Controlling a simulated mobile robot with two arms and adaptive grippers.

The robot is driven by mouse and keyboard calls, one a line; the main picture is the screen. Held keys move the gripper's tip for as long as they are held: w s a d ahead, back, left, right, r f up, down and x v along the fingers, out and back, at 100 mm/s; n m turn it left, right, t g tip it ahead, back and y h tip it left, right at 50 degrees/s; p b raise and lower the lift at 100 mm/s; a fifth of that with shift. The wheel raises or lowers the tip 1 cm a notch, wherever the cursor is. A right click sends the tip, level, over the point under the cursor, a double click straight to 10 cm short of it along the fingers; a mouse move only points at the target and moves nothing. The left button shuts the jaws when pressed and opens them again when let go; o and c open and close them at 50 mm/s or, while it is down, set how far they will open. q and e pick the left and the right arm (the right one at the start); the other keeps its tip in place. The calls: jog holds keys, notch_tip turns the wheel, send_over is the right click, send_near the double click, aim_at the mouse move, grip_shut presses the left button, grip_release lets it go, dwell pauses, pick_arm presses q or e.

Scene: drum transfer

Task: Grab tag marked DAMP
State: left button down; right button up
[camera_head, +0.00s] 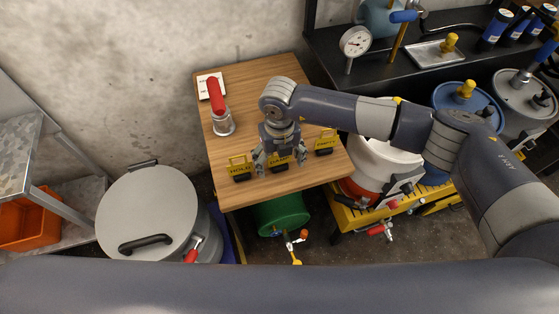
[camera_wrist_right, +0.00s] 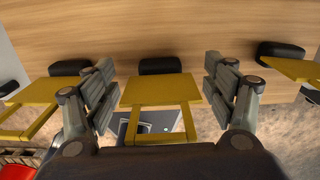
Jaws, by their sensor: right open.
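Three yellow tags with black bases stand in a row near the front edge of the wooden table. The left tag (camera_head: 240,165) reads HOLD and the right tag (camera_head: 325,140) reads EMPTY. The middle tag (camera_head: 281,167) is partly hidden by my gripper, and I cannot read its label. My right gripper (camera_head: 279,159) is open over the middle tag. In the right wrist view, the middle tag (camera_wrist_right: 160,89) lies between the spread fingers of the gripper (camera_wrist_right: 163,92), with a gap on each side. My left gripper is out of view.
A red-handled tool (camera_head: 217,100) stands at the table's back left, beside a white card (camera_head: 207,84). A grey lidded drum (camera_head: 150,205) is left of the table (camera_head: 248,85). A white container (camera_head: 380,160) stands close on the right. The table's back middle is clear.

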jog(key=c, duration=1.5)
